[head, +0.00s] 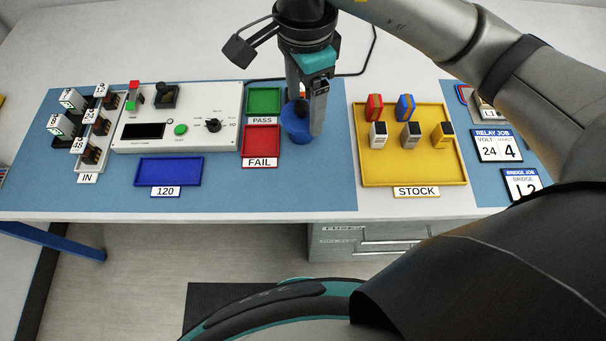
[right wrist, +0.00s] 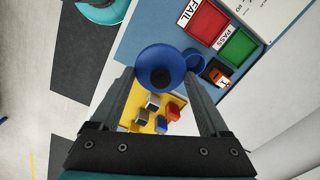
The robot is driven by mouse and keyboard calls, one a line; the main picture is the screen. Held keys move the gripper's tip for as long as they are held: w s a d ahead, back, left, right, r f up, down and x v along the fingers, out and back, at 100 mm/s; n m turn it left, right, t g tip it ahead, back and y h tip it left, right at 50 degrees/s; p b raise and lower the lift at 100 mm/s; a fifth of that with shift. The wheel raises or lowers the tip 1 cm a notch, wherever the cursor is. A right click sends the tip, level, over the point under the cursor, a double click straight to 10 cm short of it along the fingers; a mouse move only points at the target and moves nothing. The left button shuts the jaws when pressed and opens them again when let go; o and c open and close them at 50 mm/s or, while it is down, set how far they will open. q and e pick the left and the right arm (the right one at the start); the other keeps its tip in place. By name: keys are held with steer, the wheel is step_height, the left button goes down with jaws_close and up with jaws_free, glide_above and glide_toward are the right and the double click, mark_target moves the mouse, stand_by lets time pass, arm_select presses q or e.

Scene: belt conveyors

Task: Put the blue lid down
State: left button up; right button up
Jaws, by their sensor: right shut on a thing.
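My right gripper (head: 306,117) is shut on the blue lid (head: 293,127), over the blue mat between the FAIL tray and the yellow STOCK tray. In the right wrist view the lid (right wrist: 153,60) is a round blue disc with a dark knob at its middle, between my two fingers (right wrist: 160,88). Another round blue thing (right wrist: 196,62), like a small open pot, shows partly behind the lid, on the mat. I cannot tell whether the lid touches anything below it. My left gripper is not in view.
A green PASS tray (head: 264,100) and a red FAIL tray (head: 261,140) lie left of the gripper. The yellow STOCK tray (head: 414,171) with several blocks is at right. A control box (head: 180,143), a blue tray (head: 170,171) and an orange-black block (right wrist: 216,73) are nearby.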

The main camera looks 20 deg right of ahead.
steer(key=b, duration=0.2)
glide_above(304, 172)
step_height(304, 172, down, 14)
steer(key=shift+f, duration=0.1)
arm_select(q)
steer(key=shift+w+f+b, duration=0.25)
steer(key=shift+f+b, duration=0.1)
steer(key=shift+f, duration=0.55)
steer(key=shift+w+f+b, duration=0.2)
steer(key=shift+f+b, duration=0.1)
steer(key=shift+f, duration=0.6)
arm_select(e)
steer(key=shift+f, duration=2.6)
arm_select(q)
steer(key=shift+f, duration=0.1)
arm_select(e)
steer(key=shift+f, duration=0.1)
steer(key=o, duration=1.2)
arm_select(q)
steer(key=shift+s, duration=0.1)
arm_select(e)
steer(key=shift+r, duration=0.2)
arm_select(q)
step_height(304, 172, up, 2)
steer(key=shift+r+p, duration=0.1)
steer(key=shift+p, duration=0.9)
arm_select(e)
step_height(304, 172, up, 12)
steer(key=shift+f, duration=0.1)
